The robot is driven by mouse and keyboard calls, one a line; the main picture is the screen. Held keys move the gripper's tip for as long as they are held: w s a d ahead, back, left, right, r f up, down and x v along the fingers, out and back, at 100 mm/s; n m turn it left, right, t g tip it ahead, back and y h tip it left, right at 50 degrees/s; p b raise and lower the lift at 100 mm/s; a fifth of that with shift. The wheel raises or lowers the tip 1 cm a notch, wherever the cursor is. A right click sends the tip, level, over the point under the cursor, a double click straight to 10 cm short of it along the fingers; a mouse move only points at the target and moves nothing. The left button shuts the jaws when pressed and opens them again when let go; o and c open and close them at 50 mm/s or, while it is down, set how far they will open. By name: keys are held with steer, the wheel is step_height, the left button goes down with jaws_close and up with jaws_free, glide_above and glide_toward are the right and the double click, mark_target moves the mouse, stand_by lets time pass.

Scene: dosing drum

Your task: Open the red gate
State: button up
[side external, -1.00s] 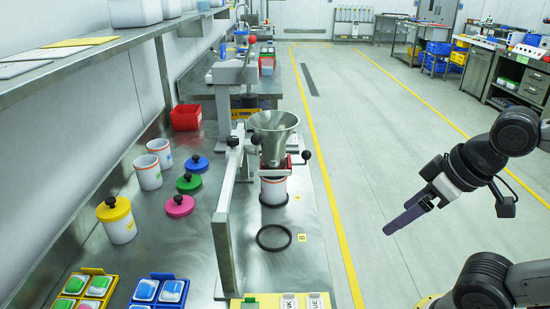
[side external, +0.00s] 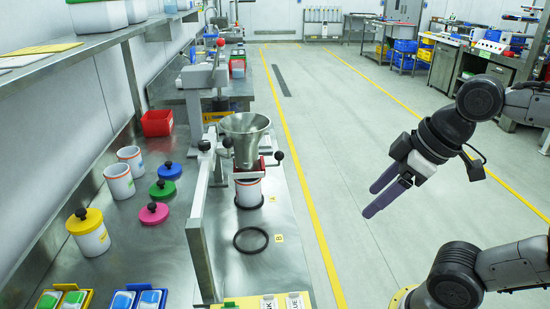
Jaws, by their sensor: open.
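The red gate (side external: 264,169) sits under the steel funnel (side external: 246,138), which hangs from a grey frame. A black ball knob (side external: 279,155) sticks out at its right on a lever. A white jar with an orange rim (side external: 248,189) stands below the gate on a black ring marked A. Whether the gate is open or shut cannot be told from here. My gripper (side external: 372,204) is open and empty, over the floor to the right of the bench and well apart from the gate. Its purple fingers point down and left.
An empty black ring (side external: 251,240) marked B lies in front of the jar. The frame post (side external: 197,235) stands left of it. White jars, coloured lids and a yellow-lidded jar (side external: 89,232) stand at left. The floor between bench and gripper is clear.

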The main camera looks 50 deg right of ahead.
steer(key=w+r+n+y, duration=0.1)
steer(key=w+r+n, duration=0.2)
steer(key=w+r, duration=0.65)
steer(key=w+d+r+n+g+y, duration=0.1)
steer(key=w+d+r+n+g, duration=0.2)
steer(key=w, duration=0.9)
steer(key=y, duration=0.1)
glide_above(279, 155)
steer(key=s+a, duration=0.3)
steer(key=s, duration=0.1)
step_height(279, 155, down, 5)
steer(key=w+d+f+m, duration=0.2)
steer(key=d+f+m, duration=0.1)
steer(key=d+f, duration=0.6)
steer(key=shift+y, duration=0.3)
steer(key=x, duration=1.3)
steer(key=shift+a+f, duration=0.15)
steer(key=shift+f, duration=0.15)
jaws_close()
